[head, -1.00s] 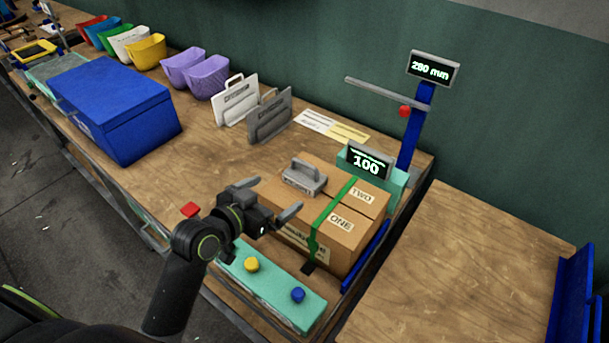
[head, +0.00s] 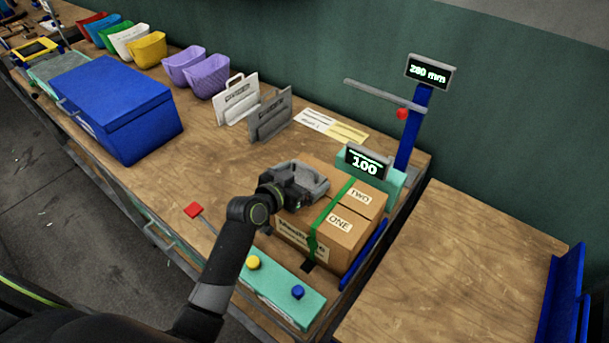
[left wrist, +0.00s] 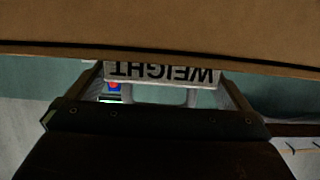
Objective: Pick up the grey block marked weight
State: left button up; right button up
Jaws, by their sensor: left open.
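The grey block marked WEIGHT (left wrist: 163,74) shows its label upside down in the left wrist view, with its handle below the label. It rests on the taped cardboard box labelled ONE and TWO (head: 336,240). My left gripper (head: 312,180) is open over the top of the box, with one finger on each side of the block. Whether the fingers touch the block is hard to tell. In the head view the gripper hides most of the block. My right gripper is out of view.
A teal display reading 100 (head: 366,162) stands behind the box, beside a blue post (head: 412,135) with a horizontal bar. A button panel (head: 272,284) lies in front. Grey and white holders (head: 268,118) and a blue case (head: 118,105) stand to the left.

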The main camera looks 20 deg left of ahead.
aim_at(307, 172)
pick_arm(q)
jog(key=shift+x, duration=1.6)
jog(key=c, duration=1.6)
jog(key=shift+w+r, duration=0.1)
jog(key=shift+r, duration=0.1)
jog(key=shift+c, duration=0.8)
jog(key=shift+r, duration=0.1)
